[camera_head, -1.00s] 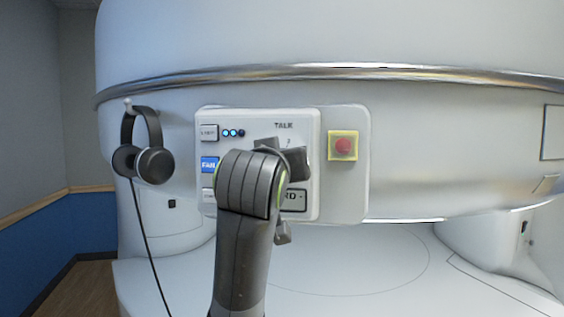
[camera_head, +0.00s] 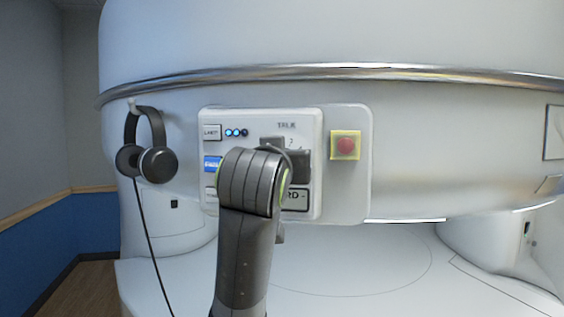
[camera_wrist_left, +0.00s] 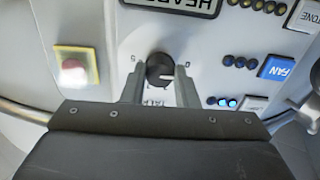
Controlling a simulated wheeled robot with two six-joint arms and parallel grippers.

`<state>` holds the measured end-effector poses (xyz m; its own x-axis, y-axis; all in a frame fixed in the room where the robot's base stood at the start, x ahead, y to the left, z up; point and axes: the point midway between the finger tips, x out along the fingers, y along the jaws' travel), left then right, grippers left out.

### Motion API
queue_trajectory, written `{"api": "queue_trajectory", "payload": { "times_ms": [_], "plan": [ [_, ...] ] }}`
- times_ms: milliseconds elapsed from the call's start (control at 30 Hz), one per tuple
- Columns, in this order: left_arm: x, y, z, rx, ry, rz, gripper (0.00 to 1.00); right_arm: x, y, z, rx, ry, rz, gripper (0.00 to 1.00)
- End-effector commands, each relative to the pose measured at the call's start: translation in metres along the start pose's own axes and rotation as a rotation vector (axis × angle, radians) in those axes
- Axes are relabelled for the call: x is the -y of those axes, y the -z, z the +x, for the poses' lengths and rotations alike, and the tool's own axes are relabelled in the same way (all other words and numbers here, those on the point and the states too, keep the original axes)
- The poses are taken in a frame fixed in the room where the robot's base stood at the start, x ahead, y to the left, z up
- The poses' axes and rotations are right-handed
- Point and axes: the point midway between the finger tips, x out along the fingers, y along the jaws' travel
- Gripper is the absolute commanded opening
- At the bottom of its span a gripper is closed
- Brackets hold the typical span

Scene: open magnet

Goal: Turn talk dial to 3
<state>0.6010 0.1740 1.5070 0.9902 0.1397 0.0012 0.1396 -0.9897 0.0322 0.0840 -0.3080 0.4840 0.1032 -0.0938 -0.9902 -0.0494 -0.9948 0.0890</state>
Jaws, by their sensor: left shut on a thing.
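The talk dial (camera_wrist_left: 158,68) is a small dark round knob on the white control panel (camera_head: 314,118). It shows upside down in the left wrist view, with 0 on its right and 5 on its left. A pale mark shows on the knob, but its exact setting is unclear. My left gripper (camera_wrist_left: 159,88) is shut on the knob, one grey finger on each side. In the head view my left gripper (camera_head: 287,153) is over the panel under the TALK label, and its wrist hides most of the dial. My right gripper is not in view.
A red button on a yellow square (camera_head: 345,146) is right of the dial. A blue FAN button (camera_head: 212,164) and small lights (camera_head: 236,133) are at its left. Headphones (camera_head: 146,150) hang further left, with a cord.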

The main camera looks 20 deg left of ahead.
Motion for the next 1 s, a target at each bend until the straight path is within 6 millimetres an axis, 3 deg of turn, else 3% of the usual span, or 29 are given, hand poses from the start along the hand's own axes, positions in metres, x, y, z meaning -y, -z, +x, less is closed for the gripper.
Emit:
{"api": "queue_trajectory", "payload": {
  "times_ms": [1000],
  "plan": [
    [0.002,-0.002,0.000,0.002,0.001,0.945,0.04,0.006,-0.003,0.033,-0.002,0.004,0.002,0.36]
  ]
}}
